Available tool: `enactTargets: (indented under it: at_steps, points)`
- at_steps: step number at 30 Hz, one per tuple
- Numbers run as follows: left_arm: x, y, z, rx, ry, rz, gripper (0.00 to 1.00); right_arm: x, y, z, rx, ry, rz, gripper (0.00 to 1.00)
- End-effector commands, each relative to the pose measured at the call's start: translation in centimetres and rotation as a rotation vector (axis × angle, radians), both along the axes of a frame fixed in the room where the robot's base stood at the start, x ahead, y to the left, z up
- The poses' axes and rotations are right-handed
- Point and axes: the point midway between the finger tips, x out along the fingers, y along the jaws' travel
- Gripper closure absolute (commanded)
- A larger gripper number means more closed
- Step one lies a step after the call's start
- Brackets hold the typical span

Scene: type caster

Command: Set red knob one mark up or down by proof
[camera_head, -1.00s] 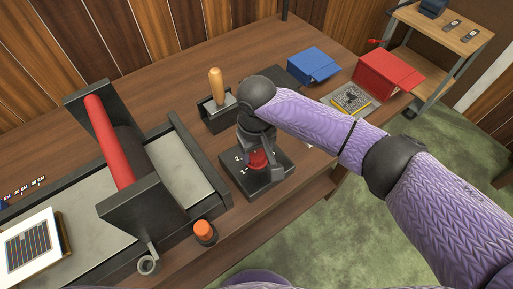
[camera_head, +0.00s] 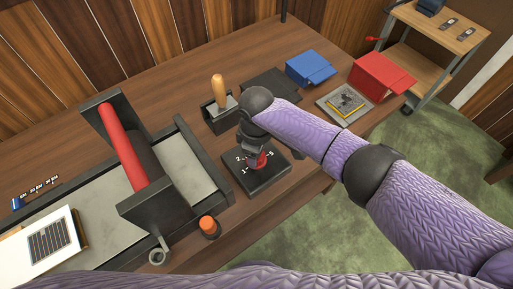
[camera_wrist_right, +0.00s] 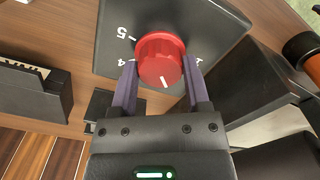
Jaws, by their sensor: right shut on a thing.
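The red knob (camera_head: 262,160) sits on a dark square dial plate (camera_head: 268,183) with white numbers at the front of the table. In the right wrist view the red knob (camera_wrist_right: 160,58) has a white pointer line on its face, directed toward my gripper. A 5 shows left of the knob; other numbers are partly covered. My right gripper (camera_wrist_right: 157,82) is shut on the knob, one finger on each side. In the head view my right gripper (camera_head: 257,155) partly hides the knob. A white sheet with a dark striped block (camera_head: 50,240) lies at far left. My left gripper is not in view.
A press with a red roller (camera_head: 122,145) stands left of the dial. An orange-topped piece (camera_head: 208,225) is near the front edge. A wooden-handled tool (camera_head: 218,92) stands behind. Blue (camera_head: 310,68) and red (camera_head: 382,78) boxes are at the right.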

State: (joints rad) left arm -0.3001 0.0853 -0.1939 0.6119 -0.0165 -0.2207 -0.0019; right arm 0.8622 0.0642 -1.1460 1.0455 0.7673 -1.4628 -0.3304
Motion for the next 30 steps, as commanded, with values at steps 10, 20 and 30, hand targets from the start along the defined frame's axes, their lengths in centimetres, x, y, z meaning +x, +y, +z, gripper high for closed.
enactTargets:
  at_steps: [10,20,30]
  points:
    - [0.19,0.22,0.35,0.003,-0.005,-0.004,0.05,0.04,0.06,0.06,0.002,-0.002,0.102,0.98]
    - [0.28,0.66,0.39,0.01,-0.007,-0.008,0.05,0.05,0.07,0.04,0.002,-0.002,0.114,0.98]
    - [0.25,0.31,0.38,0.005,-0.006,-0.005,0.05,0.03,0.05,0.04,0.002,-0.002,0.113,0.04]
